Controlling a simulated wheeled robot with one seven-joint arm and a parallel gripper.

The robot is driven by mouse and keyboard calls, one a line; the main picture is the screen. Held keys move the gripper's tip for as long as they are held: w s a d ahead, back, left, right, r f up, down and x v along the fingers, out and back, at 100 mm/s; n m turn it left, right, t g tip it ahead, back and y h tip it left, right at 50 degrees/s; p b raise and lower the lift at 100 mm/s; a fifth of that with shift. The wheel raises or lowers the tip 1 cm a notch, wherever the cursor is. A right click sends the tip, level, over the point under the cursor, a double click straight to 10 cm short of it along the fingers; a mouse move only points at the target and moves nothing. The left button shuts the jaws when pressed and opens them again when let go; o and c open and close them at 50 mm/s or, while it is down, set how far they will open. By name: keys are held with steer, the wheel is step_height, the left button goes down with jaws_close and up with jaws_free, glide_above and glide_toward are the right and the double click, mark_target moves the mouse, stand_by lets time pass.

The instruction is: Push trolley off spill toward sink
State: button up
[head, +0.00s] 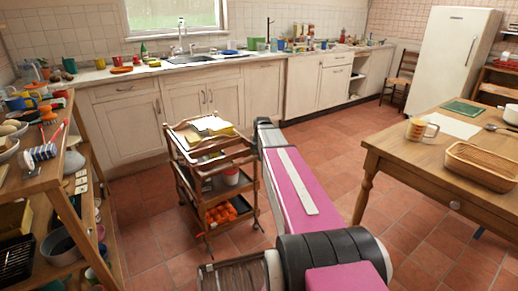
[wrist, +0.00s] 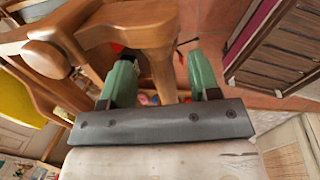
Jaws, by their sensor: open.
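The trolley (head: 256,185) is a wooden cart with three tiers, standing upright on the tiled floor in the head view. It carries papers and a yellow item on top, a white-and-red tub in the middle and orange items below. The sink (head: 192,59) is in the counter behind it, under the window. My gripper (wrist: 160,68) is open in the wrist view, its two green fingers spread. A wooden post of the trolley (wrist: 158,62) shows between and beyond them; I cannot tell whether they touch. In the head view the fingers are hidden at the arm's far end. No spill is discernible.
A cluttered wooden shelf (head: 55,190) stands close on the left. A wooden table (head: 400,148) with a mug and basket is on the right. White cabinets (head: 190,105) line the back wall. Floor is clear between trolley and cabinets, and right toward the fridge (head: 452,62).

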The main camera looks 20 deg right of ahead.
mark_target(217, 120)
steer(key=shift+w+f, duration=0.1)
steer(key=shift+f, duration=0.55)
jaws_close()
steer(key=w+a, duration=0.4)
steer(key=w, duration=1)
steer(key=w+a, duration=0.5)
steer(key=w, duration=1)
steer(key=w+a, duration=0.5)
steer(key=w, duration=1)
steer(key=shift+w+a, duration=0.2)
steer(key=shift+w, duration=0.05)
jaws_free()
steer(key=shift+s+r, duration=0.1)
